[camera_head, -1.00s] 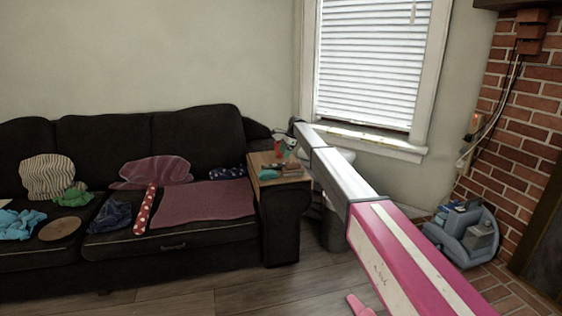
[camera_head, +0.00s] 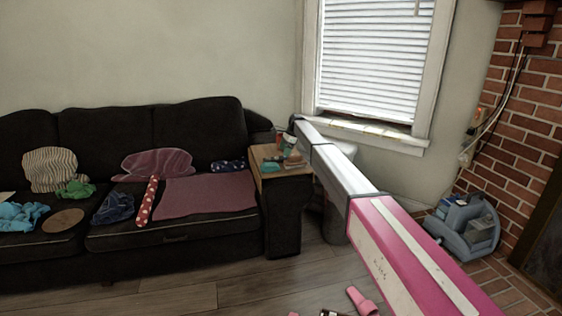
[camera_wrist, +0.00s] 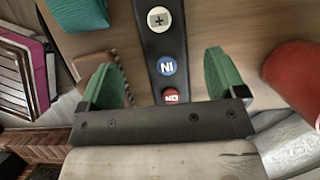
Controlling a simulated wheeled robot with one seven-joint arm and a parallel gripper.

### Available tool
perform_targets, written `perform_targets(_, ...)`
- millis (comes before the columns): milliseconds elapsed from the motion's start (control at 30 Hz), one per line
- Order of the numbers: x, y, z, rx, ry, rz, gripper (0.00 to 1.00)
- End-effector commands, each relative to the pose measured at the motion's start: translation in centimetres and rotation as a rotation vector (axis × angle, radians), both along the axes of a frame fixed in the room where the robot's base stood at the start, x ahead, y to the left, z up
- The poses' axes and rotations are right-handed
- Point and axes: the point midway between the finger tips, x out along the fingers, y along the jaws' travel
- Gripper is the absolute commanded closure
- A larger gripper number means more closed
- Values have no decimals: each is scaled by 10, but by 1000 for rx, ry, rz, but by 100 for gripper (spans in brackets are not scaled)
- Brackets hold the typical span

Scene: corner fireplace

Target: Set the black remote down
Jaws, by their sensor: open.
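The black remote (camera_wrist: 163,43) shows in the wrist view with a plus button, a blue button and a red button. It appears to lie on a wooden top (camera_wrist: 225,22). My gripper (camera_wrist: 161,64) is open, with one green finger on each side of the remote and visible gaps between. The remote's near end is hidden behind the gripper's dark bar. In the head view the wooden top (camera_head: 259,152) covers the sofa's right arm, and my arm reaches toward it. I cannot make out the remote there.
A teal item (camera_wrist: 78,12) and a red round object (camera_wrist: 297,75) flank the gripper on the wooden top. A brown block (camera_wrist: 92,66) is by the left finger. The dark sofa (camera_head: 200,235) holds cloths and cushions. A grey-blue machine (camera_head: 466,226) stands by the brick wall.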

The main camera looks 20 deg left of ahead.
Motion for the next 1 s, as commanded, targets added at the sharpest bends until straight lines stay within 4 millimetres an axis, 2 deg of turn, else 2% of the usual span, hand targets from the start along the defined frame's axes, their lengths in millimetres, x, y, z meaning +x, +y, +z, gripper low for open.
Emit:
perform_targets(333,-5,15,-41,0,1,0,11)
perform_targets(600,-6,17,-45,0,-1,0,11)
perform_targets(633,-6,17,-45,0,-1,0,17)
perform_targets(700,-6,16,-45,0,0,0,40)
perform_targets(800,-6,16,-45,0,0,0,69)
perform_targets(867,-6,16,-45,0,-1,0,69)
perform_targets(900,-6,16,-45,0,-1,0,73)
perform_targets(1000,-6,16,-45,0,-1,0,73)
